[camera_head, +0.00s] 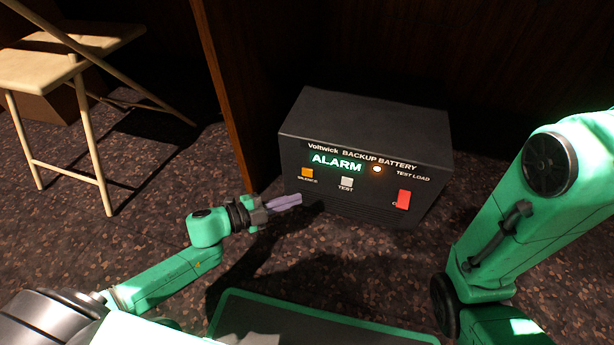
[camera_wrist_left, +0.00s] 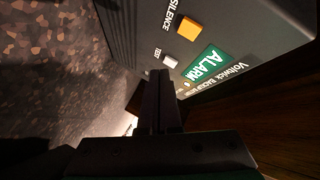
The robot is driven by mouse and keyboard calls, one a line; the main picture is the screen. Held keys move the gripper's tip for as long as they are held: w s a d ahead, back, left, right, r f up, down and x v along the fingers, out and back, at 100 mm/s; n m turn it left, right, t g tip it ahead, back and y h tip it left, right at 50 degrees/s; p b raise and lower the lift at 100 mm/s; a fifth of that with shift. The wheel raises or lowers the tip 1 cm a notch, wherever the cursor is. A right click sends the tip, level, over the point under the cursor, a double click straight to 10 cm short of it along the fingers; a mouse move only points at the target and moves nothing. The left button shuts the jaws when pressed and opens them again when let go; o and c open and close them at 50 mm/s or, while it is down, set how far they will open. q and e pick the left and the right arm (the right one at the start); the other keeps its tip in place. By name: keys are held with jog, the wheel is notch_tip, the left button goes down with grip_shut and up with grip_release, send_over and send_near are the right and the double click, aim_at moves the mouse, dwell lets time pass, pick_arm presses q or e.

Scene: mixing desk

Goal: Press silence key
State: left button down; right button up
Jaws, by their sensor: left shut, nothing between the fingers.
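The backup battery box (camera_head: 330,120) is dark grey and stands on the floor. Its orange silence key (camera_head: 307,172) is at the left of the front face, labelled SILENCE. The key also shows in the left wrist view (camera_wrist_left: 189,28), uncovered. A lit green ALARM sign (camera_head: 337,162) sits above the keys. My left gripper (camera_head: 298,199) is shut and empty, low and just left of the box front, below the silence key in the picture. In the left wrist view its dark fingers (camera_wrist_left: 158,82) lie together, apart from the key. My right gripper is out of view.
A pale test key (camera_head: 346,184) and a red rocker switch (camera_head: 403,200) share the front face. A wooden panel (camera_head: 228,90) stands left of the box. A folding chair (camera_head: 45,80) is at far left. Speckled floor (camera_head: 140,225) is clear between.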

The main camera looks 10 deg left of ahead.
aim_at(312, 176)
pick_arm(q)
jog(key=w+b, duration=0.1)
jog(key=w, duration=0.4)
jog(key=shift+w+d+b, duration=0.15)
jog(key=shift+w+b, duration=0.15)
jog(key=shift+b, duration=0.05)
dwell(1.6)
jog(key=shift+w, duration=0.4)
jog(key=shift+w, duration=0.35)
dwell(0.4)
dwell(0.3)
jog(key=shift+s+p, duration=0.65)
jog(key=shift+s, duration=0.15)
